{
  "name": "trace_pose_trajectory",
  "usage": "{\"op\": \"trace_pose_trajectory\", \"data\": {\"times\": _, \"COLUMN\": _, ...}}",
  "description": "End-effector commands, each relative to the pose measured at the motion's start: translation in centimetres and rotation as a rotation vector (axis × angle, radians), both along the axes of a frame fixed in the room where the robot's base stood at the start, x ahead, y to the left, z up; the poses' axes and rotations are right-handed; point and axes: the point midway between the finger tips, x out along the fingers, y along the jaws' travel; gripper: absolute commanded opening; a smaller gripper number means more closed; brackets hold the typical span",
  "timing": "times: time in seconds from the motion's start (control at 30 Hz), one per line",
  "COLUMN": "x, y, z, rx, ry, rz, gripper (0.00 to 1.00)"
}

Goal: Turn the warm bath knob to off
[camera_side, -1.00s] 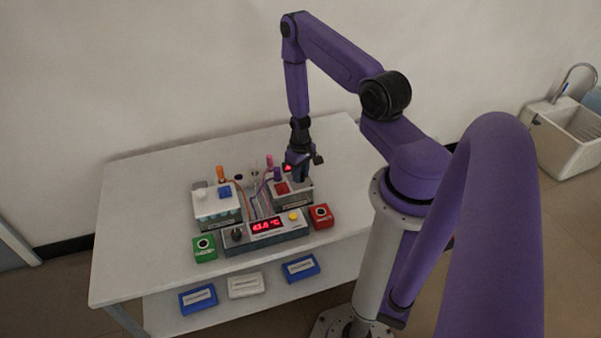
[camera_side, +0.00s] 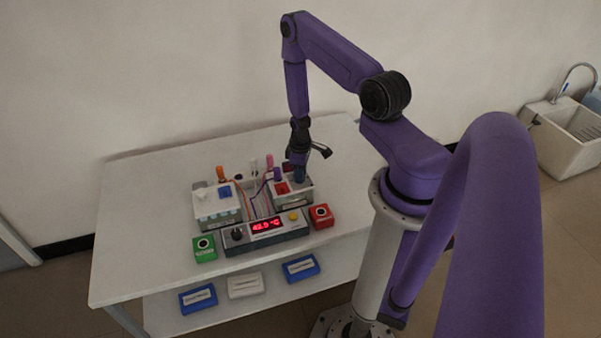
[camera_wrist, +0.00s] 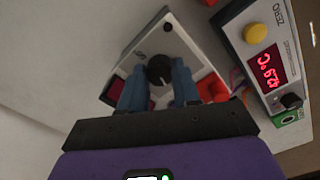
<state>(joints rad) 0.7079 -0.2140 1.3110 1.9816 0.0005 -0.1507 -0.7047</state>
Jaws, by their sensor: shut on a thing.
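The warm bath is likely the white-topped box with a red block (camera_side: 282,188), at the right of the set-up; in the wrist view its pale top (camera_wrist: 165,42) fills the middle. A round black knob (camera_wrist: 159,69) stands on that top. My gripper (camera_side: 299,179) points down at the bath. In the wrist view its two blue fingers (camera_wrist: 159,80) are closed on the knob, one on each side. The knob's pointer setting cannot be read. The fingers hide the knob in the side view.
A second bath (camera_side: 218,207) stands left. Coloured tubes and wires stand between the baths. The table's left side is clear.

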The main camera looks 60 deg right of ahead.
Motion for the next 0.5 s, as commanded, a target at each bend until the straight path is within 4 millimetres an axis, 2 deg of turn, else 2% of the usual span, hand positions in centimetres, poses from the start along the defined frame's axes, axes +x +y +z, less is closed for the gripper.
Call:
{"op": "trace_pose_trajectory", "data": {"times": 0.3, "x": 0.06, "y": -0.02, "z": 0.07, "rx": -0.001, "ry": -0.001, "rz": 0.004, "gripper": 0.01}}
{"op": "trace_pose_trajectory", "data": {"times": 0.33, "x": 0.06, "y": -0.02, "z": 0.07, "rx": -0.001, "ry": -0.001, "rz": 0.004, "gripper": 0.34}}
{"op": "trace_pose_trajectory", "data": {"times": 0.4, "x": 0.06, "y": -0.02, "z": 0.06, "rx": -0.001, "ry": -0.001, "rz": 0.004, "gripper": 0.57}}
{"op": "trace_pose_trajectory", "data": {"times": 0.5, "x": 0.03, "y": -0.01, "z": 0.04, "rx": 0.0, "ry": -0.001, "rz": 0.003, "gripper": 0.57}}
